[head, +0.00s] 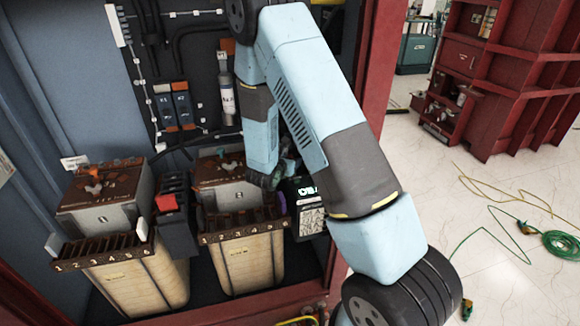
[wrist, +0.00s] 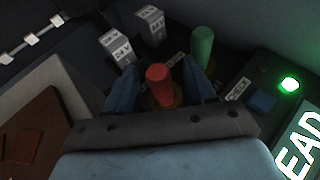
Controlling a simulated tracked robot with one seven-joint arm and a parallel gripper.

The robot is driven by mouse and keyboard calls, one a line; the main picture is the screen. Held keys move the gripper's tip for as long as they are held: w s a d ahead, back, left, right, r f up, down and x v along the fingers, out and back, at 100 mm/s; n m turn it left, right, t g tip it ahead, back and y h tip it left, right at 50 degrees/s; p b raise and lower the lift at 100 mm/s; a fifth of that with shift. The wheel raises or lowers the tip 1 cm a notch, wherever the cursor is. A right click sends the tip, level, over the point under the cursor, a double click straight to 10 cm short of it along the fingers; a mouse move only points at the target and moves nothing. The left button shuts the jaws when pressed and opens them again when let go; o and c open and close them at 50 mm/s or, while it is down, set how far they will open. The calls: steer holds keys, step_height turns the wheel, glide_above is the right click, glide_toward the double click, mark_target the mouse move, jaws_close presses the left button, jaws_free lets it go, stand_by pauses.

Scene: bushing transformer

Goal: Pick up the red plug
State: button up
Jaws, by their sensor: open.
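The red plug (wrist: 159,86) is a short upright red cylinder on a yellowish base in the wrist view. My gripper (wrist: 161,84) is open, with one blue finger to the left of the plug and the other to its right. A gap seems to show on both sides; I cannot tell whether either finger touches it. The lower part of the plug is partly hidden by the gripper body. In the head view my gripper (head: 268,178) reaches down beside a dark box, and the red plug cannot be made out there.
A green plug (wrist: 202,44) stands close behind the right finger. Two grey labelled blocks (wrist: 117,47) (wrist: 150,23) are behind the left finger. A lit green lamp (wrist: 289,84) is at the right. Two numbered bins (head: 245,262) (head: 140,283) stand left in the cabinet.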

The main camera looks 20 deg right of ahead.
steer(key=shift+w+d+f, duration=0.1)
steer(key=shift+w, duration=0.05)
jaws_close()
stand_by(0.4)
